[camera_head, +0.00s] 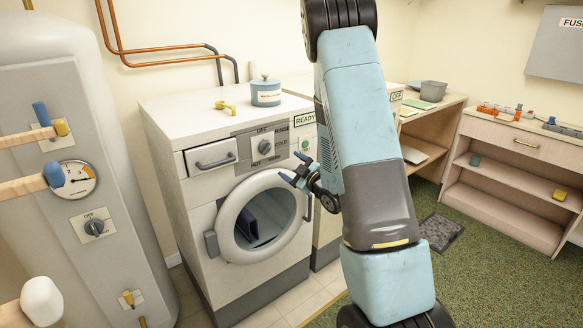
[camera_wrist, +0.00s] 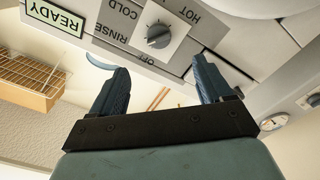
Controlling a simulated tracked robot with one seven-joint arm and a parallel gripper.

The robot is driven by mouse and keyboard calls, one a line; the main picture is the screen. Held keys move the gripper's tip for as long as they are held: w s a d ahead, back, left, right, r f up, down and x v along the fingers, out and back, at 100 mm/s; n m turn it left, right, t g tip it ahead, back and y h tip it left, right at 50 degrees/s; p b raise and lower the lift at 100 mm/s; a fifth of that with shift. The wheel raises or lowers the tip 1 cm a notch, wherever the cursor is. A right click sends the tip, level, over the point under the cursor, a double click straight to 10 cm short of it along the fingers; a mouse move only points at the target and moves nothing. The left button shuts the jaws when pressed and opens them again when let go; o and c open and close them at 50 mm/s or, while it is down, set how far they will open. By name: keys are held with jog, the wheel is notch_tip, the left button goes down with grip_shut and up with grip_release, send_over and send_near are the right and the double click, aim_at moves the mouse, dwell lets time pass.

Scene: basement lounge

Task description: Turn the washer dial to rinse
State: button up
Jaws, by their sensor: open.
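The washer (camera_head: 215,185) stands left of centre in the head view, its round glass door below the control panel. Its dark dial (camera_head: 266,147) sits on a pale plate among the labels OFF, RINSE, COLD and HOT. The dial (camera_wrist: 159,36) also shows upside down near the top of the wrist view, with RINSE to its left and OFF below it. I cannot tell for sure where its pointer aims. My gripper (camera_head: 294,168) is open and empty, in front of the panel and low to the right of the dial. In the wrist view its fingers (camera_wrist: 160,68) are apart, with the dial beyond their gap.
A READY sign (camera_head: 305,119) is at the panel's right. A blue-grey canister (camera_head: 265,93) and a yellow item (camera_head: 225,106) stand on the washer top. A grey tank (camera_head: 60,110) with a gauge and handles is at left. My arm hides part of the right side.

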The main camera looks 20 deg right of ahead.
aim_at(268, 150)
jog(key=w+a, duration=0.1)
jog(key=w, duration=0.3)
jog(key=w+a+n, duration=0.1)
jog(key=w+a, duration=0.1)
jog(key=w, duration=0.2)
jog(key=w+a+n, duration=0.1)
jog(key=w, duration=0.4)
jog(key=shift+a+r, duration=0.15)
jog(key=shift+r, duration=0.1)
jog(key=c, duration=1)
jog(key=shift+c, duration=0.2)
